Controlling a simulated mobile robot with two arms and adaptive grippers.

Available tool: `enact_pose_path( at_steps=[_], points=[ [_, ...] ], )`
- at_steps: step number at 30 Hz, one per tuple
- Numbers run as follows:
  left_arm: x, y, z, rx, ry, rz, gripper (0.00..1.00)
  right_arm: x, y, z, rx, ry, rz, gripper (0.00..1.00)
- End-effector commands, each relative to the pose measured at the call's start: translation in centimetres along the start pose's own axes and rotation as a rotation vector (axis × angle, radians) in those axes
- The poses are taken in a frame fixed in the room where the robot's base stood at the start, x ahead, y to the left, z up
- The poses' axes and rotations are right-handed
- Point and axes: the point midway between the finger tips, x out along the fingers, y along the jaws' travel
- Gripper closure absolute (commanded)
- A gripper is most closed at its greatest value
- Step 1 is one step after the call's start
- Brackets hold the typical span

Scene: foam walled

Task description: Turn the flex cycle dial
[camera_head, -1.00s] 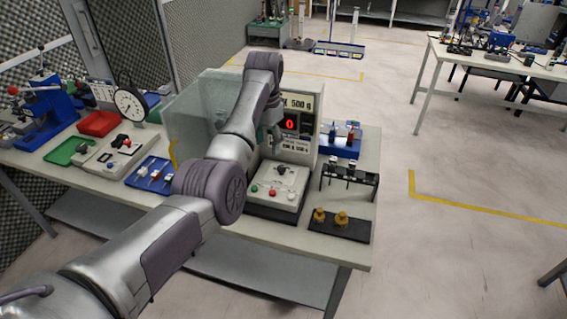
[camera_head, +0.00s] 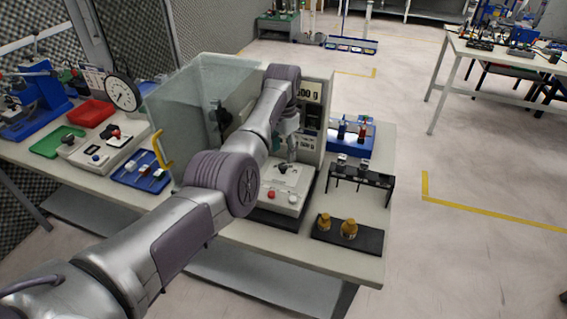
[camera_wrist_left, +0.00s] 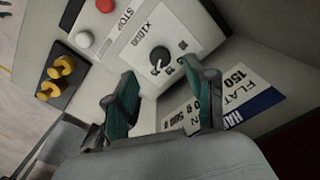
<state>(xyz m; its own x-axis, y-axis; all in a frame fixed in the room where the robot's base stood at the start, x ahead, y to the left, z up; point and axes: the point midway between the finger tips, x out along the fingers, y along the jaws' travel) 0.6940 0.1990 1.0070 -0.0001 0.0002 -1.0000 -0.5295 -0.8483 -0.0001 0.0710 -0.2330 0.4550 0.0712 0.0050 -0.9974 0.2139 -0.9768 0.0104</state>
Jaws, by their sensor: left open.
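The dial (camera_wrist_left: 160,58) is a dark round knob with a pointer on a pale control panel. In the left wrist view it sits beyond the gap between my fingers, with markings around it and "X1000" printed close by. In the head view the dial (camera_head: 283,168) shows on the sloped control box (camera_head: 292,188). My left gripper (camera_wrist_left: 165,100) has green fingers spread open, with nothing between them. In the head view the left gripper (camera_head: 287,148) is just above and behind the dial, partly hidden by my arm. My right gripper is not in view.
A red button (camera_head: 271,195) and a white button sit in front of the dial. A clear shield (camera_head: 185,105) stands to the left. A black rack (camera_head: 362,178) and a black tray with brass pieces (camera_head: 347,238) stand to the right.

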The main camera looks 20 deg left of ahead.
Motion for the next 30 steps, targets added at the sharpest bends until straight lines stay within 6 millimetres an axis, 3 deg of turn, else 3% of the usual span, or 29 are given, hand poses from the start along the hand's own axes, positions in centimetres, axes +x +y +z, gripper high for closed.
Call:
enact_pose_path(
  at_steps=[3,9,22,30],
  points=[
    [2.4,0.0,0.1,-0.001,-0.003,0.003,0.45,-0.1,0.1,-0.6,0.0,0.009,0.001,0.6],
    [5.2,0.0,0.0,-0.001,-0.001,0.001,0.45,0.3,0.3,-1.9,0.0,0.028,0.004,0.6],
    [6.1,0.0,0.0,-0.002,0.001,0.0,0.45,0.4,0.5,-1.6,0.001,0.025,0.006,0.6],
    [6.1,0.0,0.0,-0.001,0.001,0.0,0.9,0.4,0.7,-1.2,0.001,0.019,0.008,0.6]
  ],
)
